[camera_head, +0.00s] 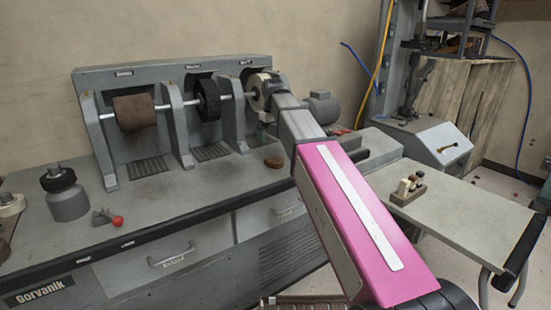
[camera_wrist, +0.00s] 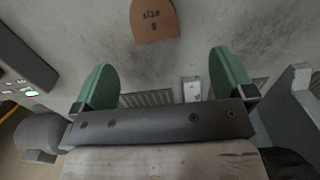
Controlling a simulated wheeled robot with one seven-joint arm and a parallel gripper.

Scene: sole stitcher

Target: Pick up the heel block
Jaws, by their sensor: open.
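The brown heel block (camera_head: 274,161) lies on the grey machine bench, below and just left of my arm in the head view. In the wrist view the heel block (camera_wrist: 154,20), rounded at one end and marked "size 8", lies flat at the top edge. My gripper (camera_wrist: 163,75) is open, with its two green fingers wide apart and nothing between them. The block is beyond the fingertips in that view, apart from them. In the head view the gripper is mostly hidden behind my pink and grey arm.
The grey bench (camera_head: 190,195) carries a brown roller (camera_head: 134,112), a black wheel (camera_head: 207,99) and upright brackets behind the block. A dark-lidded grey pot (camera_head: 67,198) and a red-knobbed lever (camera_head: 112,218) stand at left. A side table (camera_head: 460,210) holds small parts at right.

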